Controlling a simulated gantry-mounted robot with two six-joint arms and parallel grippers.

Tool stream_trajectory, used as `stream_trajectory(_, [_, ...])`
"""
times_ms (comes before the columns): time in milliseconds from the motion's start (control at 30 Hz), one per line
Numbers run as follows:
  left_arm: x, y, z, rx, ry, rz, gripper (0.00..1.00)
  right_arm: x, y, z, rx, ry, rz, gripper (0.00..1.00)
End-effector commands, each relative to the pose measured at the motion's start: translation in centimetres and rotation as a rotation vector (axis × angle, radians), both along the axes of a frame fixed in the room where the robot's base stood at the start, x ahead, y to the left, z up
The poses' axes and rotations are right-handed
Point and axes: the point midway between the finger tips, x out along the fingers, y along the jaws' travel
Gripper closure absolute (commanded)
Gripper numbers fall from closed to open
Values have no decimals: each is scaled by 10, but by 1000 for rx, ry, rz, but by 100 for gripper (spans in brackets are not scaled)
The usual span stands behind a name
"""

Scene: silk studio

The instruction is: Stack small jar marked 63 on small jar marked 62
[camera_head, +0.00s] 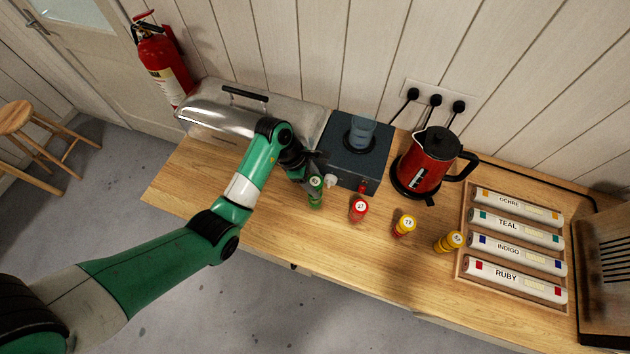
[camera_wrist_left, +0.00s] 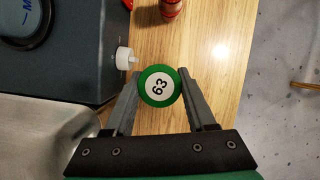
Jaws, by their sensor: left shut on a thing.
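My left gripper (camera_head: 309,177) is shut around a small jar with a green lid (camera_head: 316,183), near the front right of the metal case. In the left wrist view this jar (camera_wrist_left: 159,86) reads 63 and sits between the fingertips (camera_wrist_left: 160,88). I cannot tell whether its base touches the wood. A red-lidded jar (camera_head: 358,209) stands to its right, then a yellow-lidded jar (camera_head: 404,226) and another yellow jar (camera_head: 452,241). The markings on these are too small to read surely, so I cannot tell which is 62. My right gripper is out of view.
A dark box (camera_head: 342,166) with a white knob (camera_wrist_left: 125,58) stands beside the gripper. A red kettle (camera_head: 428,165) is behind the jars. A tray (camera_head: 462,236) of labelled tubes is at the right. The long metal case (camera_head: 215,119) is behind the arm. Bare wood (camera_head: 330,243) lies in front.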

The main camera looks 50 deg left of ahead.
Motion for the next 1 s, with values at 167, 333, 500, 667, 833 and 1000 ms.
stream_trajectory(167, [0, 0, -4, 0, 0, 0, 100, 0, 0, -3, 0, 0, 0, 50])
stream_trajectory(333, [0, 0, -8, 1, -1, 0, 100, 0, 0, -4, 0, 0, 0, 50])
stream_trajectory(500, [0, 0, -8, 1, -1, 0, 23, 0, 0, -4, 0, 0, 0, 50])
stream_trajectory(667, [0, 0, -8, 1, -1, 0, 9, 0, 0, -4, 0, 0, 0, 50])
stream_trajectory(833, [0, 0, -8, 0, 0, 0, 9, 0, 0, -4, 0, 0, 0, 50])
stream_trajectory(1000, [2, -2, 5, 1, -2, -8, 9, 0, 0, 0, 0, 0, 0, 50])
